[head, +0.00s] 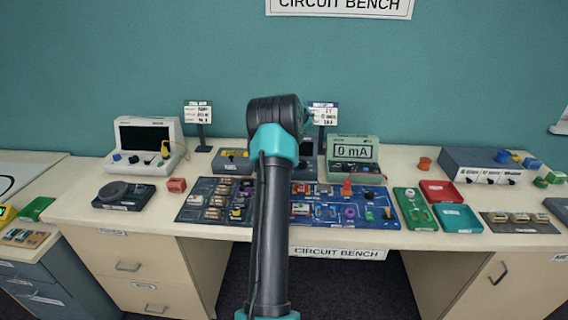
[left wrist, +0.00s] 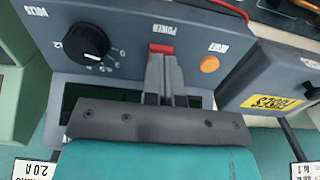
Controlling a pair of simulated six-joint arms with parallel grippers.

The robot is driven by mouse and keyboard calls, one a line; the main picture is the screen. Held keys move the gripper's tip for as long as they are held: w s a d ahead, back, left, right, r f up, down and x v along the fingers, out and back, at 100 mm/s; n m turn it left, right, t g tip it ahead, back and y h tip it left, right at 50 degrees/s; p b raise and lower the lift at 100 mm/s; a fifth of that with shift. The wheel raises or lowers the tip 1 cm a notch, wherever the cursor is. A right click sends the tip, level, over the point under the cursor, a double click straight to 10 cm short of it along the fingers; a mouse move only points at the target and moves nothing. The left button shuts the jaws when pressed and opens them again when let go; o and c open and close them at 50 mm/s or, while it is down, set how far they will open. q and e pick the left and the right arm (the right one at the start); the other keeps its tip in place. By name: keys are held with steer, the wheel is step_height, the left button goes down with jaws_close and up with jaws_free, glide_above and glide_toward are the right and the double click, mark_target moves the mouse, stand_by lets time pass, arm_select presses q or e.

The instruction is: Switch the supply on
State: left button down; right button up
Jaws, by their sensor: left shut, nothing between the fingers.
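The supply (left wrist: 130,45) is a grey box with its front panel upside down in the left wrist view. It carries a black volts knob (left wrist: 88,40), a red power switch (left wrist: 161,48) and an orange reset button (left wrist: 209,64). My left gripper (left wrist: 164,60) is shut and empty, with its fingertips at the red switch and covering part of it. I cannot tell whether they touch it or which way the switch is set. In the head view, my arm hides most of the supply (head: 309,148) and the gripper. My right gripper is not in view.
A green meter (head: 354,152) reading 0 mA stands right of the supply. A grey box with a yellow label (head: 232,160) stands to its left. Blue circuit boards (head: 350,214) with several parts lie in front. A label stand (head: 324,114) rises behind the supply.

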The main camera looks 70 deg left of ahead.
arm_select(q)
steer(key=shift+f, duration=0.7)
stand_by(0.5)
steer(key=shift+r, duration=3.55)
